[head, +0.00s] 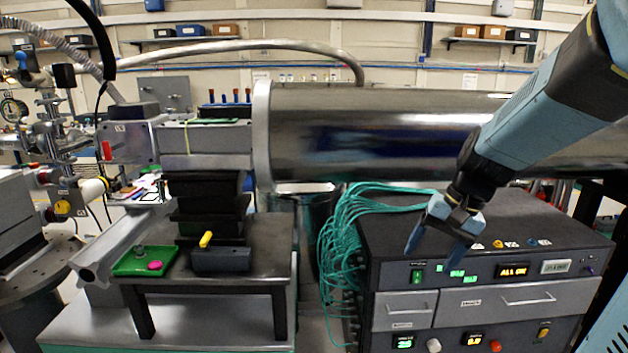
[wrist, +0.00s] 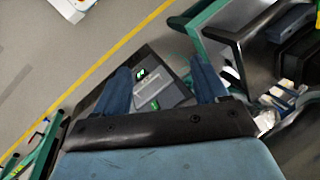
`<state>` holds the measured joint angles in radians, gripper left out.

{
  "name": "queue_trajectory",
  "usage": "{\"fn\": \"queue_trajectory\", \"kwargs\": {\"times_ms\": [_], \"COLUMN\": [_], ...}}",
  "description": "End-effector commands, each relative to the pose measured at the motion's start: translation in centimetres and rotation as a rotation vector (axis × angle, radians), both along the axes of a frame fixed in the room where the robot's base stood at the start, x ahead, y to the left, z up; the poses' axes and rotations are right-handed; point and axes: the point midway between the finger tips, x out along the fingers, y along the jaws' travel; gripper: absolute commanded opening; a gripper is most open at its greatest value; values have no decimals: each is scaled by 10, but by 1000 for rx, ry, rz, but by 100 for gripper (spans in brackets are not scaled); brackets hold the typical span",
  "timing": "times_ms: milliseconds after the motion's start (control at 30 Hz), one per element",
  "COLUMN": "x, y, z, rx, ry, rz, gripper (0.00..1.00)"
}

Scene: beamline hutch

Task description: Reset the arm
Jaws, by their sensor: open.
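My arm (head: 545,105) reaches in from the upper right of the head view, bent downward. My gripper (head: 434,250) hangs at its end, in front of or above the front left part of the black rack cabinet (head: 400,225). Its two blue fingers are apart with nothing between them. In the wrist view my gripper (wrist: 160,88) also shows its fingers spread, with a dark panel bearing green lights (wrist: 150,85) seen beyond the gap. I cannot tell how far the fingertips are from the cabinet.
A large steel pipe (head: 380,130) runs behind the arm. Teal cables (head: 345,225) hang at the cabinet's left. A small black table (head: 265,235) holds a green tray (head: 128,265) and a yellow-handled dark block (head: 222,260). Grey floor with a yellow line (wrist: 110,52) shows in the wrist view.

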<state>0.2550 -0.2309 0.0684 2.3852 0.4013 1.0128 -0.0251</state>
Motion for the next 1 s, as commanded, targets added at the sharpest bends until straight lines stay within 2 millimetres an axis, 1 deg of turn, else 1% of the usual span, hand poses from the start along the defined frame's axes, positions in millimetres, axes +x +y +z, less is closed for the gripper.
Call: {"fn": "queue_trajectory", "kwargs": {"times_ms": [33,300,600,800,1000], "x": [-8,-46,-84,-97,-99], "y": [2,2,-3,-7,-8], "z": [9,43,74,83,84], "rx": [-33,-197,-350,-401,-412], "ry": [-36,-205,-393,-461,-472], "rz": [27,148,254,286,293], "gripper": [73,73,73,73,73]}}
